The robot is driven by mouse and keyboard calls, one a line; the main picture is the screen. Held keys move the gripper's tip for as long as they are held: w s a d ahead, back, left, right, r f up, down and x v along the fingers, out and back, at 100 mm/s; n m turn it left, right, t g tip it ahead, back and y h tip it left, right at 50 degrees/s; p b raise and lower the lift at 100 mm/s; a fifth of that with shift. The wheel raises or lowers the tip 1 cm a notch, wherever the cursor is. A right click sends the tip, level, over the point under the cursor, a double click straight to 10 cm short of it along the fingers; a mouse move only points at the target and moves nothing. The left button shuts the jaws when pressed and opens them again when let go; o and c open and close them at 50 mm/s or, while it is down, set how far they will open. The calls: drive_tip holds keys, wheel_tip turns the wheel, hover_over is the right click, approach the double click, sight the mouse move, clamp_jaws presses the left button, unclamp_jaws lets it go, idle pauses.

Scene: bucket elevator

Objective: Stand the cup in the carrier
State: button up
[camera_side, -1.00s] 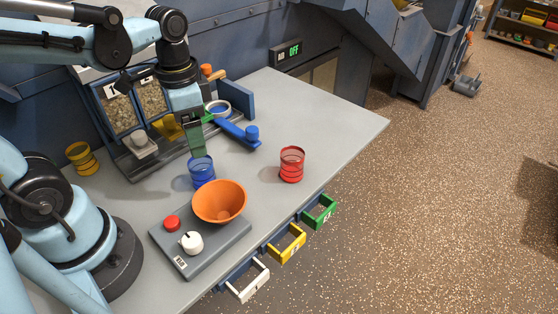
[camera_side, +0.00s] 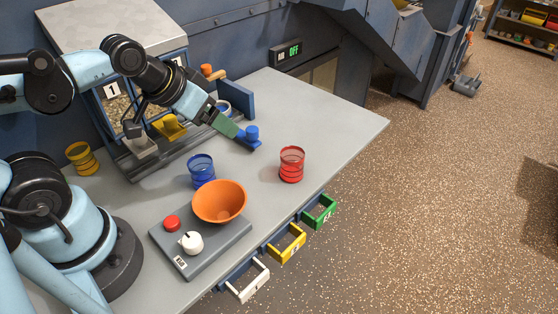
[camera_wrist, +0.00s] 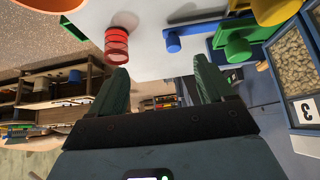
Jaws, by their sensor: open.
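Three ribbed cups stand upright on the grey bench: a blue cup (camera_side: 201,168) behind the orange bowl, a red cup (camera_side: 291,164) to its right, and a yellow cup (camera_side: 82,157) at the far left. The red cup (camera_wrist: 117,44) also shows in the wrist view, left of the blue knob. My gripper (camera_side: 239,136) is open and empty, tilted down to the right beside the blue knob (camera_side: 252,132) of the lever. In the wrist view my gripper (camera_wrist: 163,82) has its fingers wide apart. I cannot tell which part is the carrier. A ring (camera_side: 224,107) is partly hidden behind my gripper.
An orange bowl (camera_side: 219,201) sits on a control box with a red button (camera_side: 172,223) and a white dial (camera_side: 191,242). White, yellow and green drawers stand open at the front edge. Bins (camera_side: 112,92) stand at the back. The bench's right end (camera_side: 345,122) is clear.

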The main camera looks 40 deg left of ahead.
sight(200, 164)
idle(0.3)
drive_tip(key=shift+s+a+f+m+g, duration=0.5)
drive_tip(key=shift+f+m+g, duration=0.55)
drive_tip(key=shift+f, duration=0.8)
drive_tip(key=shift+s+a+f+m+g, duration=0.15)
drive_tip(key=shift+s+f+m+g, duration=0.55)
drive_tip(key=shift+f+g, duration=0.95)
drive_tip(key=shift+s+a+f+m+g, duration=0.45)
drive_tip(key=shift+f+m+g, duration=0.45)
drive_tip(key=shift+f, duration=1.2)
drive_tip(key=shift+s+d, duration=0.1)
drive_tip(key=c, duration=1.1)
drive_tip(key=shift+c, duration=0.2)
drive_tip(key=shift+r, duration=0.15)
